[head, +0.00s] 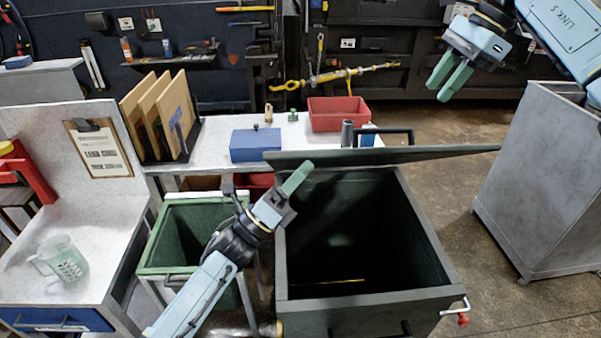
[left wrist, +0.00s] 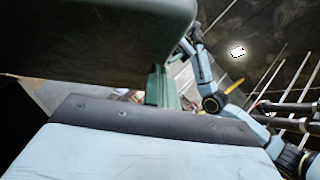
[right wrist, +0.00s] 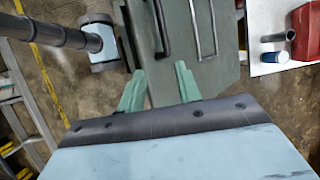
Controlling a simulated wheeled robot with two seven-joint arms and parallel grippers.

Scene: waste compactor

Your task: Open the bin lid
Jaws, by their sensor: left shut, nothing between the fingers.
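The large dark green bin (head: 370,299) stands in the lower middle of the head view, its dark inside visible. Its lid (head: 400,154) is raised and seen almost edge-on at the back of the opening. My left gripper (head: 297,178) is shut and empty, at the lid's left end over the bin's rear left corner; contact is unclear. In the left wrist view the lid (left wrist: 100,40) fills the upper left, close to the shut fingers (left wrist: 160,88). My right gripper (head: 450,78) is open and empty, up and to the right. The right wrist view shows the lid (right wrist: 215,75) beyond its fingers.
A smaller green bin (head: 160,268) stands left of the large one. Behind is a workbench with a blue box (head: 256,145) and a red tray (head: 338,114). A grey cabinet (head: 540,190) stands at right. Floor is clear between it and the bin.

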